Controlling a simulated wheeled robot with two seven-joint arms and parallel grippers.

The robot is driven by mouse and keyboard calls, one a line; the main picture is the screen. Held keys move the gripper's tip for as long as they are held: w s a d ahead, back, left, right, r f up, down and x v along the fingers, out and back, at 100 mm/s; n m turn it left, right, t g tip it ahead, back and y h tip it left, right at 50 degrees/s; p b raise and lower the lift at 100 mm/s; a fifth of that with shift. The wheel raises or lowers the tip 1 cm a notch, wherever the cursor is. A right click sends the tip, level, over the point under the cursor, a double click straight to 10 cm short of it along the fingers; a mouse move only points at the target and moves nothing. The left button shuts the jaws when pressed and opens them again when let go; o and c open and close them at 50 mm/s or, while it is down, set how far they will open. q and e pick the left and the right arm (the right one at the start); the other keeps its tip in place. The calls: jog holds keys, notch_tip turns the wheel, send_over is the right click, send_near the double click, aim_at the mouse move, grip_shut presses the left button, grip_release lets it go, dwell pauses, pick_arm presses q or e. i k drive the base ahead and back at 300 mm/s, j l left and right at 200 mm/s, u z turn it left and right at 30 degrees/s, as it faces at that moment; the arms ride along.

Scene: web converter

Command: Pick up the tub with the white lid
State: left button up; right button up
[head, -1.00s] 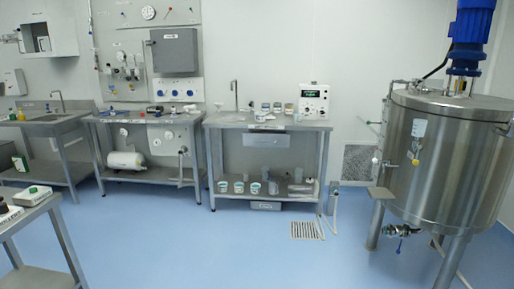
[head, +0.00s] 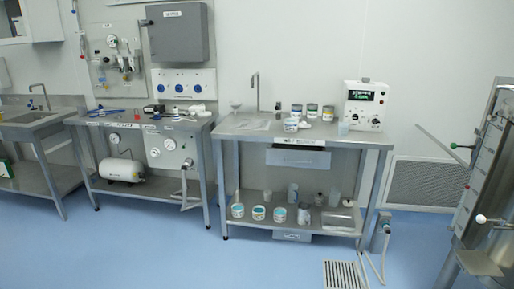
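A small white tub (head: 290,125) stands on the top of the middle steel table (head: 240,130); its top looks pale, but it is too small to be sure of a white lid. Several small tubs with coloured bands, among them one tub (head: 311,111), stand just behind it. On the table's lower shelf stand white tubs with teal tops, such as one tub (head: 258,213) near the front edge. Neither of my grippers is in view.
A white instrument box (head: 364,106) with a display stands at the table's right end. A tap (head: 255,92) rises behind. A steel tank stands at the right edge. A floor grate (head: 345,275) lies in front; the blue floor (head: 180,250) before the table is clear.

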aim_at(290, 124)
jog(key=i+j, duration=0.1)
jog(key=i, duration=2.3)
jog(key=l+z, duration=0.05)
jog(key=l, duration=0.05)
